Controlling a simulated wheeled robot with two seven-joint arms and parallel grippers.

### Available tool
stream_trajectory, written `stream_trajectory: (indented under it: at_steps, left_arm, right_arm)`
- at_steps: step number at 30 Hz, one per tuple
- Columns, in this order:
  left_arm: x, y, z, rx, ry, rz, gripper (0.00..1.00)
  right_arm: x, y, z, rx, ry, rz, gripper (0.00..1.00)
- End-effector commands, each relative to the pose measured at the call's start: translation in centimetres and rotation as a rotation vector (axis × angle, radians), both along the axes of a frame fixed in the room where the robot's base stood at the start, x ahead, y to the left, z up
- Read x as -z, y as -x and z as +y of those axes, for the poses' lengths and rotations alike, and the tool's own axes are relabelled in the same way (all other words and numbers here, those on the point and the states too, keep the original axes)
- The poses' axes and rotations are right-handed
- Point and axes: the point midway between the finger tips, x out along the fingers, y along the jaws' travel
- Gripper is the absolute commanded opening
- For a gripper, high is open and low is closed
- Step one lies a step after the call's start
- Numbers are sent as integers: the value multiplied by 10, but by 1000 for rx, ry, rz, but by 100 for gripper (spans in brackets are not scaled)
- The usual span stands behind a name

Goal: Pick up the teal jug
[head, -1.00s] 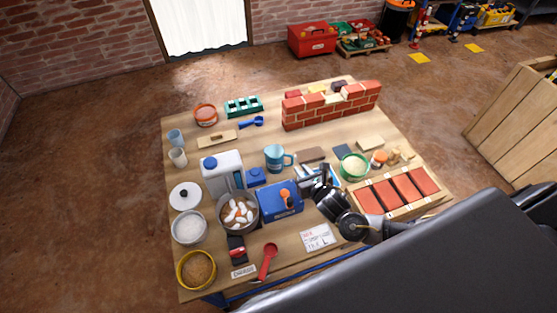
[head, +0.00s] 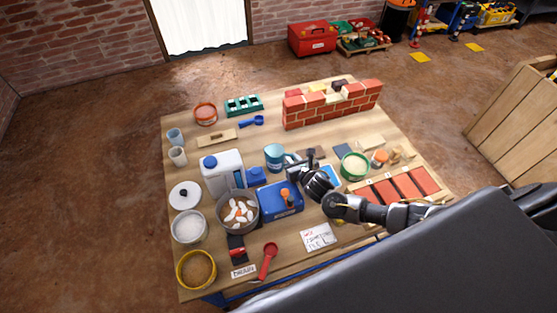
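The teal jug (head: 274,158) stands upright near the middle of the wooden table, with its handle side to the right. My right gripper (head: 298,163) is at the jug's handle side, its fingers pointing toward the jug. The fingers and handle overlap in the picture, so I cannot tell whether they touch or whether the fingers are open or shut. My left gripper is out of view.
A blue tray (head: 281,203) lies in front of the jug, and a white jerrycan (head: 222,172) stands to its left. A brick wall (head: 331,107) stands behind. A green bowl (head: 355,166) is to the right. Table space behind the jug is clear.

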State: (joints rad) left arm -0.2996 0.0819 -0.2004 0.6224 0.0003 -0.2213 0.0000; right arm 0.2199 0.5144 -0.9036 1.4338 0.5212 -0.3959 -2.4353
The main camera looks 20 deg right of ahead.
Motion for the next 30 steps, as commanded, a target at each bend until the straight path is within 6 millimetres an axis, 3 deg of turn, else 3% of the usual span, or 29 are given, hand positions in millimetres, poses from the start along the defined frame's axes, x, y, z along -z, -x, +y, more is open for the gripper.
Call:
stream_trajectory:
  at_steps: [2, 6, 23, 30]
  left_arm:
    - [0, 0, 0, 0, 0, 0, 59]
    - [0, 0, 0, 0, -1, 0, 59]
    - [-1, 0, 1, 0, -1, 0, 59]
    - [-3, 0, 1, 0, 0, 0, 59]
  right_arm:
    - [0, 0, 0, 0, 0, 0, 15]
    - [0, 0, 0, 0, 0, 1, 0]
    - [-3, 0, 0, 1, -1, -1, 0]
    - [-15, 0, -1, 1, -1, -2, 0]
